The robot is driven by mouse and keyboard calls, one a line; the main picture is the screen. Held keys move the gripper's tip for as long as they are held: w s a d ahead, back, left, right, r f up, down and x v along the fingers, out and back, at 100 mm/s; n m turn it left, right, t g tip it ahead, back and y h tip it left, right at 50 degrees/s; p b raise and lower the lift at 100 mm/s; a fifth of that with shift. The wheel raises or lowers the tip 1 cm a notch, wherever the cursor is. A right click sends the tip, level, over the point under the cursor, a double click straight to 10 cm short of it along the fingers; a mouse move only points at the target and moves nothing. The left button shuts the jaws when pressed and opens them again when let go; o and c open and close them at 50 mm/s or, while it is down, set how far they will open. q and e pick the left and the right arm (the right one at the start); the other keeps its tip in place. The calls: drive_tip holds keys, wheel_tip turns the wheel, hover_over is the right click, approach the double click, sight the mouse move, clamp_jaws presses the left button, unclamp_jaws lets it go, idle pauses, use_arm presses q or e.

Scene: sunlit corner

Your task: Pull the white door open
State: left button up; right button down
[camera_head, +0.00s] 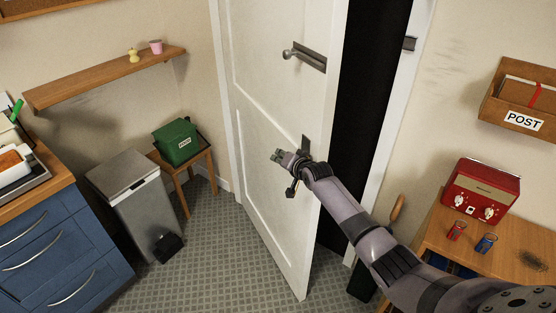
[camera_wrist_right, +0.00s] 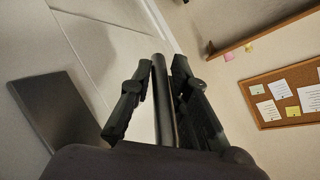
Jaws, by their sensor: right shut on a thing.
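The white door (camera_head: 283,100) stands ajar, with a dark gap along its right edge. A metal lever handle with a long plate (camera_head: 311,60) is on its upper part. My right gripper (camera_head: 288,170) is at the door's face, lower down, in front of a small dark plate (camera_head: 305,145). In the right wrist view, my right gripper (camera_wrist_right: 163,100) is closed around a grey bar (camera_wrist_right: 165,85), with a flat grey plate (camera_wrist_right: 55,110) to the left. Where the bar joins the door is hidden. My left gripper is out of view.
A white frame (camera_head: 401,95) borders the dark opening. A wooden table (camera_head: 490,240) with a red radio-like box (camera_head: 482,190) is at the right. A grey bin (camera_head: 135,200) and a stool with a green box (camera_head: 177,142) stand left of the door. The tiled floor before it is clear.

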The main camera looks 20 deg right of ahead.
drive_tip(key=c, duration=1.8)
unclamp_jaws()
drive_tip(key=shift+s+d+f, duration=0.1)
drive_tip(key=shift+s+f, duration=0.1)
drive_tip(key=shift+f, duration=0.25)
drive_tip(key=shift+o, duration=0.7)
drive_tip(key=shift+r, duration=0.1)
drive_tip(key=shift+o, duration=0.4)
drive_tip(key=shift+w+a+r, duration=0.1)
drive_tip(key=shift+a+r, duration=0.05)
drive_tip(key=shift+a, duration=0.1)
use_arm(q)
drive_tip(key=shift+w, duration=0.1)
use_arm(e)
drive_tip(key=shift+s+r, duration=0.2)
drive_tip(key=shift+s, duration=0.45)
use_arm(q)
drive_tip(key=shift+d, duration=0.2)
use_arm(e)
drive_tip(key=v, duration=1)
drive_tip(key=shift+s+r, duration=0.15)
drive_tip(key=shift+s, duration=0.15)
drive_tip(key=shift+c, duration=0.4)
